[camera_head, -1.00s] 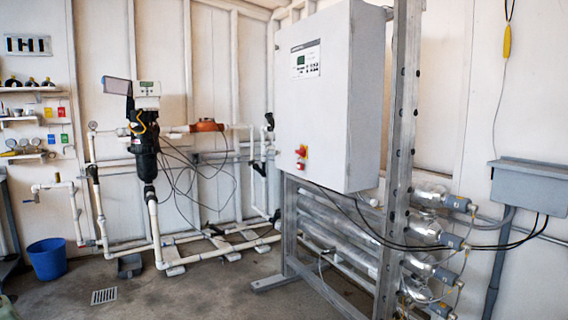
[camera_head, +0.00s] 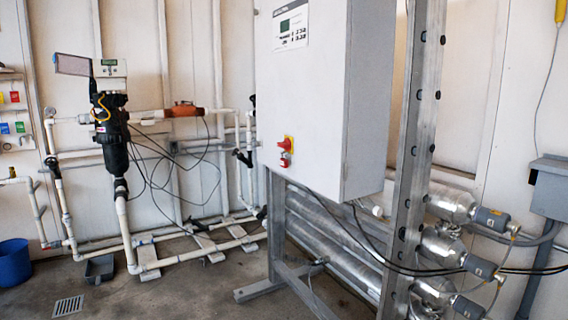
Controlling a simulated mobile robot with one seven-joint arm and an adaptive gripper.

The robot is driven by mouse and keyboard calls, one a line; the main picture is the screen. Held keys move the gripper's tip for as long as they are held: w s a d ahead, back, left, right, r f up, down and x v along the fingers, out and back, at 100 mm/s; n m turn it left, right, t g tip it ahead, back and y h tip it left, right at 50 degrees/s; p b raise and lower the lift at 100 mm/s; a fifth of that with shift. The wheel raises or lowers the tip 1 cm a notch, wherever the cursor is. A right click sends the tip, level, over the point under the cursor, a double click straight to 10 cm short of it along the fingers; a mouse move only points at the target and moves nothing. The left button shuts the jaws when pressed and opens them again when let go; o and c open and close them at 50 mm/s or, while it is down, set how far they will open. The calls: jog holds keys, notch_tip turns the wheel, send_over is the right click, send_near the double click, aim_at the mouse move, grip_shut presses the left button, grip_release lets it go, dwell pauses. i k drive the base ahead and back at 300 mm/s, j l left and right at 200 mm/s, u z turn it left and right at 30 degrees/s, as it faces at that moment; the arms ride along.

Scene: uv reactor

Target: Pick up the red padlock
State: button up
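A small red shape, which looks like the red padlock (camera_head: 284,160), hangs just below a red and yellow rotary switch (camera_head: 287,143). Both are on the front face of the large light-grey control cabinet (camera_head: 325,110), near its lower left. The padlock is too small to make out its shackle or how it is fastened. My gripper and arm are not in view.
A metal frame with a tall post (camera_head: 417,150) carries the cabinet, with steel reactor tubes (camera_head: 440,245) below and right. White piping (camera_head: 130,235) and a black filter (camera_head: 115,145) stand left. A blue bucket (camera_head: 14,263) is far left. Floor in front is partly clear.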

aim_at(283, 161)
jog(key=i+l+u, duration=0.1)
jog(key=i+u, duration=0.25)
jog(key=i, duration=1.75)
